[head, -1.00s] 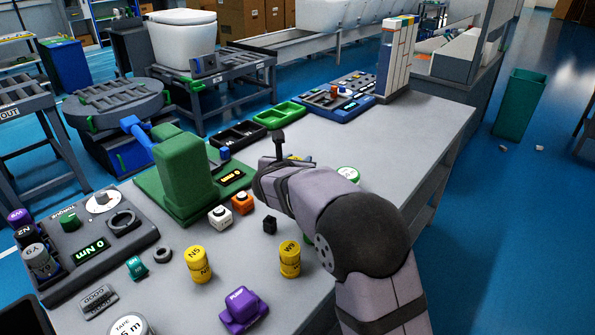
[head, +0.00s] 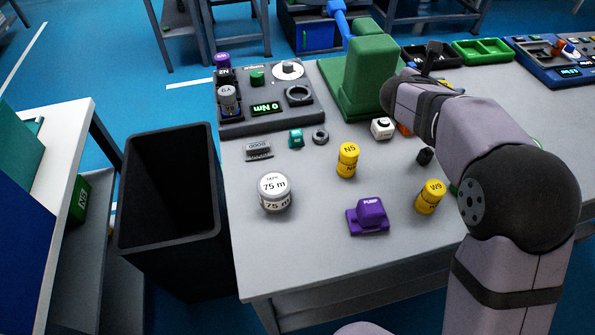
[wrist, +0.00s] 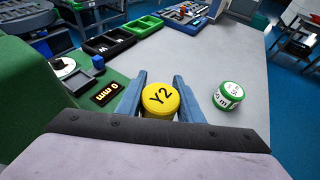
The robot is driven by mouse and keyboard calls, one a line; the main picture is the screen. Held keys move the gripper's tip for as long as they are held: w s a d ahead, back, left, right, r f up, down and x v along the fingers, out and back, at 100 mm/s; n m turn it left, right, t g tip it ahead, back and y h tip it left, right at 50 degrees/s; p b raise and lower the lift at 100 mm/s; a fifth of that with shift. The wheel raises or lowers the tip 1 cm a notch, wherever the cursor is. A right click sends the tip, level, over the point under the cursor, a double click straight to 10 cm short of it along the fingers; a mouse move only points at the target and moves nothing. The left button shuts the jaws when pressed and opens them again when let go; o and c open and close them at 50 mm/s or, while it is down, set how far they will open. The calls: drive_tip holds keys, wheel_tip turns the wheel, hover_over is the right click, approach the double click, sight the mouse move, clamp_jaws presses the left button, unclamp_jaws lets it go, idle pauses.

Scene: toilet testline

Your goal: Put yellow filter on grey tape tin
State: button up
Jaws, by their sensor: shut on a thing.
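A yellow filter marked Y2 (wrist: 161,101) sits between the two blue fingers of my gripper (wrist: 160,76) in the wrist view. My gripper is shut on it; whether it is clear of the table I cannot tell. In the head view my arm hides the fingers and this filter. The grey tape tin marked 75 m (head: 275,193) stands upright on the table near its left edge, well left of my arm, with nothing on top. Two other yellow cylinders, N5 (head: 347,160) and W9 (head: 430,197), stand on the table between the tin and my arm.
A purple pump piece (head: 369,216) stands right of the tin. A grey torque panel (head: 265,107) and a green machine (head: 368,70) stand behind. A dark bin (head: 170,190) is left of the table. A green tape tin (wrist: 229,95) is right of my gripper.

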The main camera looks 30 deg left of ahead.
drive_tip(key=s+a+r+p, duration=0.2)
drive_tip(key=s+a, duration=0.3)
drive_tip(key=a, duration=0.3)
wheel_tip(320, 180, up, 4)
drive_tip(key=n+y+p, duration=0.1)
drive_tip(key=p, duration=0.6)
hover_over(275, 192)
drive_tip(key=w, duration=0.5)
wheel_tip(275, 192, down, 10)
drive_tip(key=shift+a+f+t+p, duration=0.15)
drive_tip(key=shift+a+t+p, duration=0.15)
drive_tip(key=shift+a+p, duration=0.05)
drive_tip(key=shift+w, duration=0.1)
drive_tip(key=shift+f, duration=0.15)
drive_tip(key=o, duration=1.1)
